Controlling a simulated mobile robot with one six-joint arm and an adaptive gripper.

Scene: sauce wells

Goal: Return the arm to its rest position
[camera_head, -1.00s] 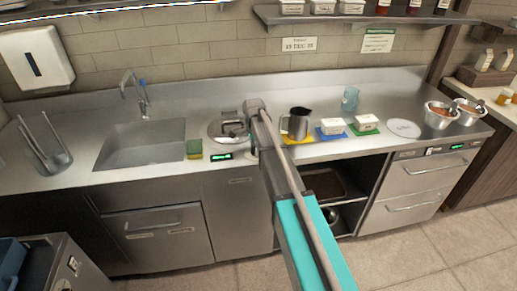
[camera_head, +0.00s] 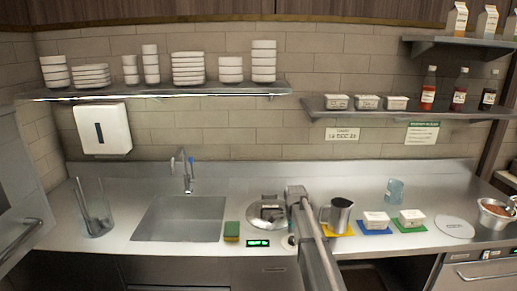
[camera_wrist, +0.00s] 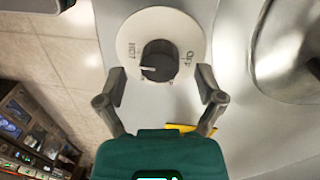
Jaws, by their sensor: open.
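My gripper (camera_wrist: 161,78) is open and empty in the wrist view. Its two dark fingers stand apart on either side of a black knob (camera_wrist: 158,62) on a round white dial plate (camera_wrist: 188,24) marked HOT and OFF. I cannot tell whether the fingers touch it. In the head view my arm reaches up from the bottom edge over the counter, its end just right of a round lidded metal well (camera_head: 268,214); the fingers are hidden there. The well's rounded metal also shows at the right in the wrist view.
Right of my arm stand a metal jug (camera_head: 339,216) on a yellow mat, two white tubs (camera_head: 376,220) on blue and green mats, and a blue cup (camera_head: 394,190). Left are a sponge (camera_head: 231,231) and the sink (camera_head: 178,220). Shelves (camera_head: 160,93) with bowls hang above.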

